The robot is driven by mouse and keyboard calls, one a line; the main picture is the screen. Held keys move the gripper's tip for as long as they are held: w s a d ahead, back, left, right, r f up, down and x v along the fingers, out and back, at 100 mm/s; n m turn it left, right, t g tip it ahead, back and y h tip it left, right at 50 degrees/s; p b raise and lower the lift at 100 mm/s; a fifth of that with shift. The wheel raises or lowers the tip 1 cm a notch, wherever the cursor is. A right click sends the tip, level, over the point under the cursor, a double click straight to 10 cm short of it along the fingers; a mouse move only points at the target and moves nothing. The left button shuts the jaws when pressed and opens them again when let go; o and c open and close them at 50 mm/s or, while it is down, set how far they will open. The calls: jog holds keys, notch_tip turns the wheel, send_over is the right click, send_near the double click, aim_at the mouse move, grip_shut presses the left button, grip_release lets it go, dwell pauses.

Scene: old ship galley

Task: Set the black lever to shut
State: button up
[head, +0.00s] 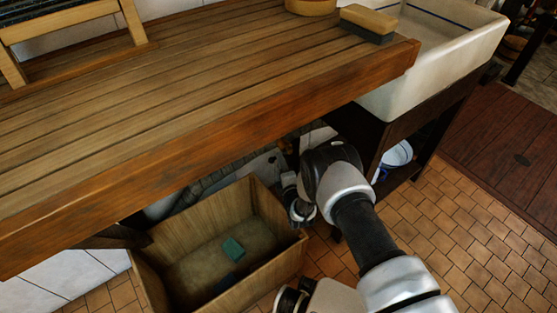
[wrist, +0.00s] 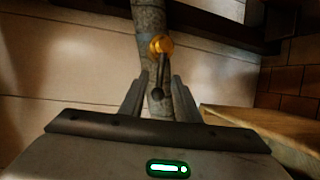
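In the wrist view a black lever (wrist: 158,78) with a rounded end comes off a brass valve body (wrist: 161,45) on a grey pipe (wrist: 149,18). The lever appears to lie roughly along the pipe. My gripper (wrist: 159,78) is open, with one finger on each side of the lever. I cannot tell whether either finger touches it. In the head view my arm reaches under the wooden counter, where the lever cannot be made out and my fingertips are not clear.
A wooden crate (head: 282,262) with a green block (head: 233,249) inside stands on the tiles below the counter (head: 200,95). A white sink (head: 440,60) is at the right, with a bucket (head: 396,156) below.

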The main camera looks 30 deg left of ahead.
jog(key=shift+b+x, duration=0.6)
jog(key=shift+x, duration=1.7)
grip_shut()
